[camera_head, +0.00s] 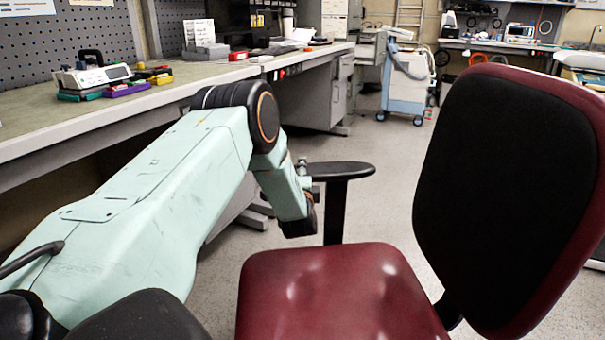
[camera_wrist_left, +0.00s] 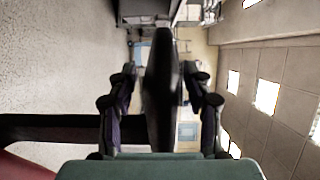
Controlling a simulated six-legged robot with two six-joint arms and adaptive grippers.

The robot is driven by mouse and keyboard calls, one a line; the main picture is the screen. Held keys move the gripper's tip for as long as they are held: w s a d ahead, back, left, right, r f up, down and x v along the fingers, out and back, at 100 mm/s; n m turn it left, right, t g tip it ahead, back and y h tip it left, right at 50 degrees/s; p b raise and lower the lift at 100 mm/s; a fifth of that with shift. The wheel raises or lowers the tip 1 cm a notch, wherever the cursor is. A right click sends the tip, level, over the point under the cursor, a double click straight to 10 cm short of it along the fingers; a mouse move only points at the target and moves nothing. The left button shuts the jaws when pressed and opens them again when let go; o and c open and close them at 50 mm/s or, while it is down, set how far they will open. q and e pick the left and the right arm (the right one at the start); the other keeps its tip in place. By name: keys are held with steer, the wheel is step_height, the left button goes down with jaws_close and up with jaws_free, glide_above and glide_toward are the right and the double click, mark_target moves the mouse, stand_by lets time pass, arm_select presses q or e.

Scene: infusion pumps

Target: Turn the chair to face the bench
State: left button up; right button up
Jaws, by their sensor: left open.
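The chair has a dark red seat (camera_head: 335,295) and a black backrest (camera_head: 505,190) with a red rim at the right. The backrest's black front faces left in the picture. The chair's far armrest (camera_head: 350,170) is a black pad on an upright post. My left arm reaches in from the left to this armrest, and its gripper is mostly hidden there in the head view. In the left wrist view, my left gripper (camera_wrist_left: 160,88) is open, with its fingers on either side of the black armrest pad (camera_wrist_left: 160,60). The bench (camera_head: 140,98) runs along the left. My right gripper is not in view.
An infusion pump (camera_head: 92,72) and coloured trays (camera_head: 125,89) sit on the bench. A wheeled blue and white cart (camera_head: 404,92) stands behind the chair. Another bench (camera_head: 495,45) is at the back. Grey floor (camera_head: 385,145) is clear between chair and cart.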

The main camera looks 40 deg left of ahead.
arm_select(q)
steer(key=shift+s+r, duration=0.1)
steer(key=shift+c, duration=0.3)
steer(key=shift+c, duration=1.4)
jaws_close()
